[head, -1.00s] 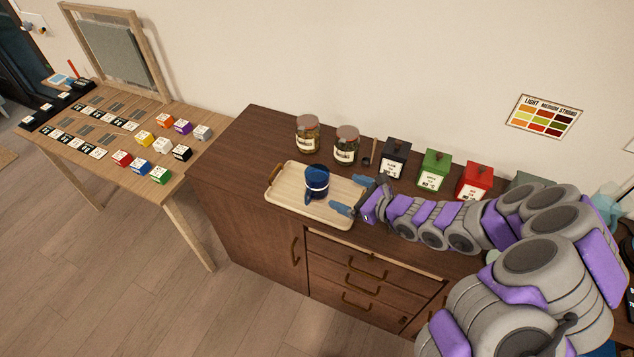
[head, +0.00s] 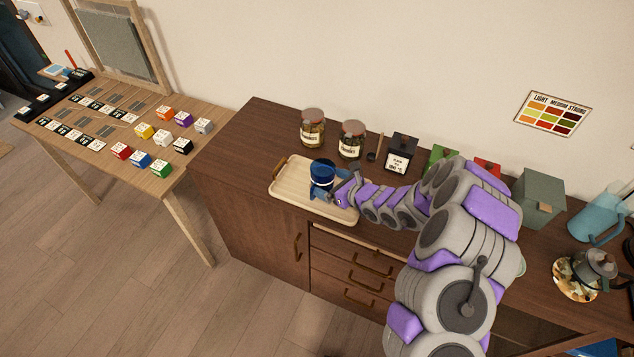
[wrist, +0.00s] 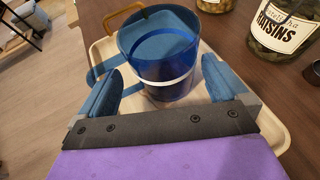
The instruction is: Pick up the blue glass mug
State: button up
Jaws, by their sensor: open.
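The blue glass mug (head: 321,173) stands upright on a light wooden tray (head: 290,182) on the brown cabinet. It has a pale band around its body, and it also shows in the wrist view (wrist: 165,62). My gripper (head: 328,194) is at the mug's near right side. In the wrist view its two blue fingers (wrist: 158,88) are open, one on each side of the mug's lower body. Whether the fingers touch the glass I cannot tell. The handle side shows at the left of the mug, close to the left finger.
Two labelled jars (head: 312,128) and a black tin (head: 401,153) stand behind the tray. Green and red tins are partly hidden by my arm. A blue kettle (head: 592,224) and a teapot (head: 596,266) stand at the right. A table with coloured boxes (head: 163,137) is at the left.

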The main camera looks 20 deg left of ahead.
aim_at(332, 182)
jog(key=shift+w+d, duration=0.2)
jog(key=shift+d, duration=0.05)
jog(key=shift+w+a+f+b, duration=0.1)
jog(key=shift+w+f+b, duration=0.1)
jog(key=shift+f+b, duration=0.15)
jog(key=x, duration=0.4)
jog(key=shift+s+a, duration=0.1)
jog(key=shift+a, duration=0.45)
jog(key=shift+d+r, duration=0.25)
jog(key=shift+d, duration=0.7)
jog(key=c, duration=0.6)
jog(key=shift+a, duration=0.15)
jog(key=shift+c, duration=1.3)
jog(key=shift+s+a+f, duration=0.1)
jog(key=shift+a+f, duration=0.1)
jog(key=shift+a, duration=0.35)
jog(key=shift+c, duration=1.2)
jog(key=shift+d, duration=0.2)
jog(key=shift+d+r, duration=0.2)
jog(key=shift+r, duration=0.3)
jog(key=r, duration=0.3)
jog(key=shift+s, duration=0.4)
jog(key=s+d+r+p, duration=0.1)
jog(key=s+d+p, duration=0.1)
jog(key=s, duration=1.3)
jog(key=shift+p, duration=0.65)
